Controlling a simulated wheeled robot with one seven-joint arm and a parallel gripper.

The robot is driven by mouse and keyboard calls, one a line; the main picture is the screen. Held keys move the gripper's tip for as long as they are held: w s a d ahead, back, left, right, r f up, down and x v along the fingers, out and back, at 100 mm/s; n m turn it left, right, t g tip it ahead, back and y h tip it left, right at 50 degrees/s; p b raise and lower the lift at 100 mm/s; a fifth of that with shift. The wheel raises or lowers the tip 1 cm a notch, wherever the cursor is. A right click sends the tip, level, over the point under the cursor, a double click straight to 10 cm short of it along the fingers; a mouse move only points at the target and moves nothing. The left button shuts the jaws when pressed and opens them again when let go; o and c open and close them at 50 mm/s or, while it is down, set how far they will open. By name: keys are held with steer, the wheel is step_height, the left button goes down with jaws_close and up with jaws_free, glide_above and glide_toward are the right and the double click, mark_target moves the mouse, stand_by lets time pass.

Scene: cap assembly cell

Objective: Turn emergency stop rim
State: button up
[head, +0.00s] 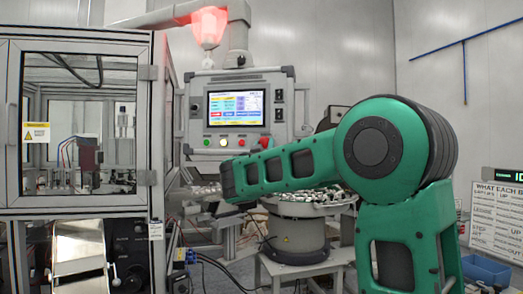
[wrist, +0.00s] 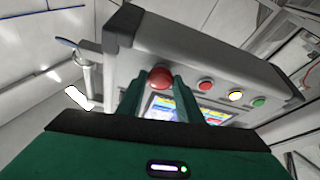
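The red emergency stop (head: 264,142) is a round mushroom knob at the lower right of the grey control panel (head: 283,110). In the wrist view the emergency stop (wrist: 160,77) appears between the tips of my two green fingers. My gripper (wrist: 159,82) is open, with one finger on each side of the knob's outline. The right finger looks close to the knob, but I cannot tell whether it touches. In the head view my gripper is hidden behind my arm.
The panel's lit screen (head: 236,108) sits above a row of buttons. A glass-walled machine cabinet (head: 152,120) stands left of the panel. A bowl feeder (head: 297,235) with metal parts is below. A red lamp (head: 209,27) glows above.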

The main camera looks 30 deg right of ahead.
steer(key=shift+w+a+m, duration=0.1)
steer(key=shift+a+m, duration=0.1)
steer(key=shift+m, duration=0.2)
steer(key=shift+w+a+m+g+h, duration=0.1)
steer(key=shift+m+g+h, duration=0.55)
steer(key=shift+m, duration=0.55)
steer(key=shift+w+a+m+g+h, duration=0.1)
steer(key=shift+m+g+h, duration=0.4)
steer(key=shift+m, duration=0.85)
steer(key=shift+s+d+m+g+h, duration=0.1)
steer(key=shift+m+g+h, duration=0.4)
steer(key=shift+m, duration=0.9)
steer(key=shift+w+a+m+g+h, duration=0.1)
steer(key=shift+m+g+h, duration=0.4)
steer(key=shift+m, duration=0.85)
steer(key=o, duration=1.1)
